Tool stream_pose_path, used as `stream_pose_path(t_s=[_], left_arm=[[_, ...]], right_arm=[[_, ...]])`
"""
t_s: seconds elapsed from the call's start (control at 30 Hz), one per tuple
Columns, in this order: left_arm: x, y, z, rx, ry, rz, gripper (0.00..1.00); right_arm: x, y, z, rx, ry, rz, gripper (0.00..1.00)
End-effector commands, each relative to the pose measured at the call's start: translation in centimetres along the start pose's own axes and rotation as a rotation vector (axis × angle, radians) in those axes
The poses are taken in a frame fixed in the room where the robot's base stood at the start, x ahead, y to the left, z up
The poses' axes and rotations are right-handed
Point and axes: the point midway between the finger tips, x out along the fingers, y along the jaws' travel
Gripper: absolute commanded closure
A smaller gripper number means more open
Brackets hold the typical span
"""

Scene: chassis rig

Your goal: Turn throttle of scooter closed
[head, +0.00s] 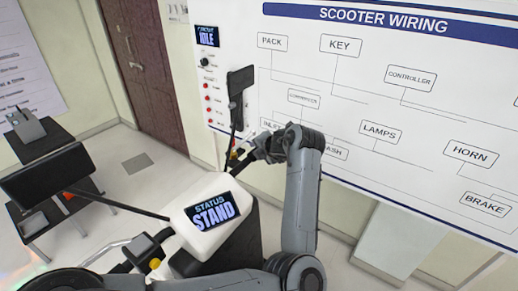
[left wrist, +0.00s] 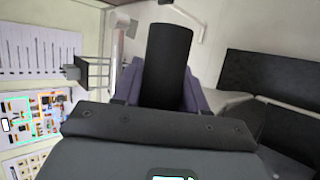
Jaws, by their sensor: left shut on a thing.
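The scooter (head: 186,210) stands in the lower middle of the head view, with a screen reading "STATUS STAND". In the left wrist view, my left gripper (left wrist: 160,90) is shut around a black cylindrical grip (left wrist: 167,55), with a purplish finger on each side. The far end of the grip sticks out beyond the fingers.
Another black mirror (head: 45,172) reaches out left on a thin stalk. A dark side table (head: 30,142) stands beyond. Floor shows between.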

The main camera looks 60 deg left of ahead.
Motion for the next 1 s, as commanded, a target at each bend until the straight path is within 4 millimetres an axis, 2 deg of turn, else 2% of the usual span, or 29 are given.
stream_pose_path(t_s=[0.6,0.63,0.73,0.77,1.0], left_arm=[[0.06,-0.11,-0.05,-0.017,0.002,-0.045,0.89],[0.06,-0.11,-0.05,-0.017,0.002,-0.045,0.57],[0.06,-0.10,-0.05,-0.017,0.002,-0.045,0.41],[0.05,-0.10,-0.04,-0.017,0.002,-0.045,0.37],[0.03,-0.07,-0.03,-0.018,0.001,-0.044,0.37]], right_arm=[[-0.14,-0.01,-0.06,0.000,0.001,0.000,1.00],[-0.13,-0.02,-0.06,0.001,0.001,-0.001,1.00],[-0.14,-0.08,-0.08,0.003,0.001,-0.003,1.00],[-0.14,-0.09,-0.08,0.004,0.001,-0.003,1.00],[-0.15,-0.16,-0.10,0.006,0.002,-0.005,1.00]])
